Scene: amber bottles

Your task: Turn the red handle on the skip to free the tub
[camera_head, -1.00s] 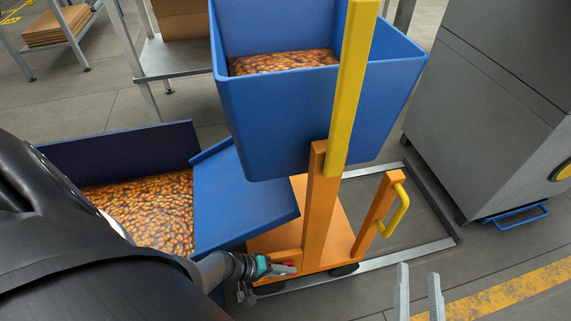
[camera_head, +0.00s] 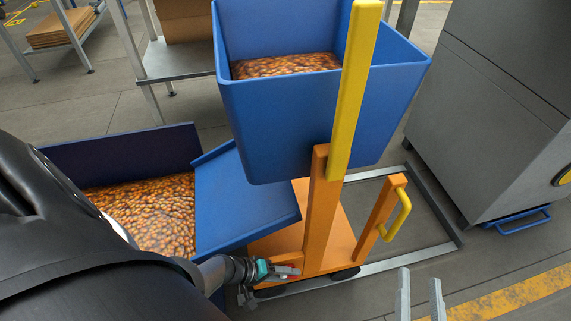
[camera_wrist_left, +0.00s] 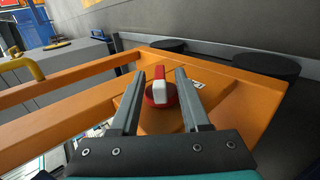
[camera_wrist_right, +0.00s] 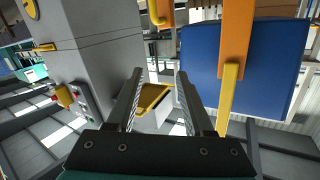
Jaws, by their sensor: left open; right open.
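The blue tub (camera_head: 300,130), holding brown bottles or pellets, sits upright on the orange skip frame (camera_head: 318,220). A yellow bar (camera_head: 354,90) stands in front of it. My left gripper (camera_head: 290,270) is at the handle. In the left wrist view its fingers (camera_wrist_left: 160,85) are open, one on each side of the handle. My right gripper (camera_head: 420,295) is open and empty, right of the skip.
A blue bin (camera_head: 120,155) of brown items with a sloped blue panel (camera_head: 240,195) stands left of the skip. A grey cabinet (camera_head: 490,110) stands at right. A metal floor frame (camera_head: 435,205) surrounds the skip base.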

